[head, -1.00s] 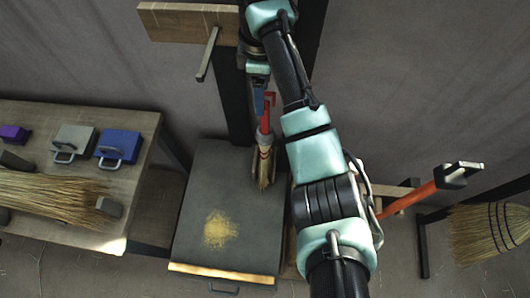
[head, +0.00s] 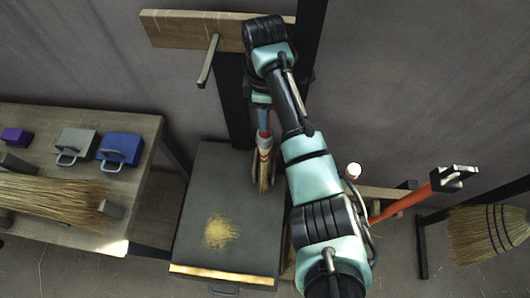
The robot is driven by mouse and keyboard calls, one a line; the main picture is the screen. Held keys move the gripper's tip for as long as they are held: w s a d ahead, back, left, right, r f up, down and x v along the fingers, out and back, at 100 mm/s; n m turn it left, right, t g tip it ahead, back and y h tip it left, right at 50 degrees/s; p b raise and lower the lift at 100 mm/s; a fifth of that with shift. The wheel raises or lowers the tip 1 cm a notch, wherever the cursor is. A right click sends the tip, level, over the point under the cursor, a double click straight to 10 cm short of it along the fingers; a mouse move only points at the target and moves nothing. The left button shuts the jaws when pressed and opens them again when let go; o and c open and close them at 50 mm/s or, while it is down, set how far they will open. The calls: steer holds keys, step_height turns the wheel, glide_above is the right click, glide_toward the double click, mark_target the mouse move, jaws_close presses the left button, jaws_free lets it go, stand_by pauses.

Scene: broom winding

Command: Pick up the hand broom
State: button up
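The hand broom (head: 264,172) has straw-coloured bristles and a pale, red-banded top. It is at the far right part of the dark board, bristles toward the camera side. I cannot tell whether it touches the board. My gripper (head: 264,128) is over the handle end of the broom, below the wrist. The gripper is small and partly covered by my own arm. Its fingers are not clear, so I cannot tell whether they are around the handle or apart from it.
The dark board (head: 205,185) carries a pile of yellow grains (head: 220,232). A wooden table (head: 130,200) at left holds a large straw bundle (head: 55,197) and clamped boxes (head: 120,147). A wooden beam with a peg (head: 190,30) is behind. An orange-handled tool (head: 405,202) and another broom (head: 485,230) are at right.

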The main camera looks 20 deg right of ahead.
jaws_close()
steer(key=shift+r, duration=0.1)
